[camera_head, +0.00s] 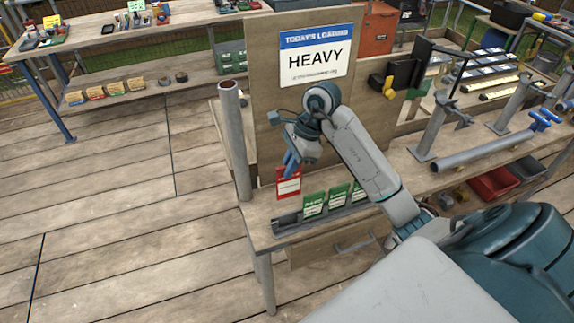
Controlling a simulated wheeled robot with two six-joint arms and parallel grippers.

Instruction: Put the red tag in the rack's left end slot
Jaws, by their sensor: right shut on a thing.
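My right gripper (292,163) points down and is shut on the red tag (288,187), gripping it at its top. The tag hangs upright over the left end of the grey rack (285,225). I cannot tell whether its lower edge touches the rack. Green tags stand in the rack to the right: one (313,206), a second (338,197) and a third (359,190) partly hidden by my right arm. The rack's right part is hidden behind that arm. No tag shows standing in the rack's left end. My left gripper is not in view.
The rack sits at the front of a wooden bench (262,237) with a drawer below. A board with a "HEAVY" sign (316,57) rises behind it, and a grey post (236,140) stands to the left. Pipe stands and a pipe (495,152) are at the right.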

